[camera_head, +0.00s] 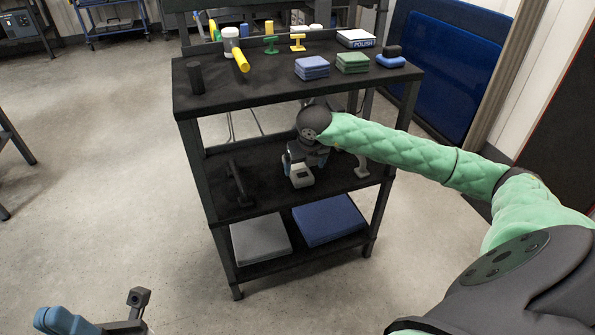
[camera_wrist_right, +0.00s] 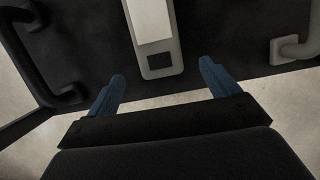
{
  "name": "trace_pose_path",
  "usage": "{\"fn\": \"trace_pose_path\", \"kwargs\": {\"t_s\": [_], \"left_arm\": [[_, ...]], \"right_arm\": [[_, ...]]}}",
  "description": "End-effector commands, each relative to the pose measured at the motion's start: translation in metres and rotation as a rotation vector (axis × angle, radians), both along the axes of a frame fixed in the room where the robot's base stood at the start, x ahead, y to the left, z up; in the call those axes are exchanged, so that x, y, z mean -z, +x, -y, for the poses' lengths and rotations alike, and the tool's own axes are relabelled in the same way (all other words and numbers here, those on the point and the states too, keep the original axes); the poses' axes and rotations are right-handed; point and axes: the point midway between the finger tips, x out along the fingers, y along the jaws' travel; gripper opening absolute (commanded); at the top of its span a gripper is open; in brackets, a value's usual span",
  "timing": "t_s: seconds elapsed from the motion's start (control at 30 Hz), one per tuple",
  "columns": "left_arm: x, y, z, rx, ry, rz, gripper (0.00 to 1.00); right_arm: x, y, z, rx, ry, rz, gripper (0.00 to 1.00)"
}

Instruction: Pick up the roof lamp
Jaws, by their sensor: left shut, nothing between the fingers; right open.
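A pale grey lamp with a whitish panel and a small dark square, which I take for the roof lamp (camera_head: 301,177), lies on the black middle shelf. In the right wrist view the lamp (camera_wrist_right: 153,28) is ahead of my right gripper (camera_wrist_right: 161,76). Its near end lies roughly in line with the gap between the blue fingertips. The fingers are open and nothing is visibly held. In the head view my right gripper (camera_head: 298,157) is over the far part of the lamp and partly hides it. My left gripper (camera_head: 65,320) is shut and empty at the bottom left, far from the shelf.
A dark handle-shaped tool (camera_head: 238,186) lies left of the lamp and a grey one (camera_head: 361,168) right of it. The top shelf (camera_head: 240,92) overhangs the middle one and holds cloths, bottles and a polish box (camera_head: 356,38). Grey and blue pads (camera_head: 329,219) fill the bottom shelf.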

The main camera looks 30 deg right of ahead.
Motion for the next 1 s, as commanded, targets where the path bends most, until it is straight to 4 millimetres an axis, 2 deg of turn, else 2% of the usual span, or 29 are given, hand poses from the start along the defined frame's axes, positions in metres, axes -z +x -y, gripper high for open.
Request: {"fn": "trace_pose_path", "kwargs": {"t_s": [0.1, 0.3, 0.5, 0.8, 1.0], "left_arm": [[0.002, 0.0, 0.001, 0.005, -0.003, 0.001, 0.0], [0.002, 0.0, 0.001, 0.012, -0.006, 0.003, 0.0], [0.003, 0.0, 0.001, 0.014, -0.007, 0.005, 0.0], [0.009, 0.001, 0.003, 0.028, -0.012, 0.0, 0.0], [0.007, 0.002, 0.004, 0.034, -0.015, 0.0, 0.0]], "right_arm": [[0.0, 0.021, 0.005, 0.002, 0.002, 0.0, 0.87], [0.0, 0.041, 0.01, -0.001, 0.002, 0.0, 0.87], [0.005, 0.046, 0.011, 0.0, 0.001, -0.002, 0.87], [0.04, 0.056, 0.013, -0.001, 0.002, -0.001, 0.87], [0.048, 0.059, 0.015, 0.0, 0.001, -0.001, 0.87]]}}
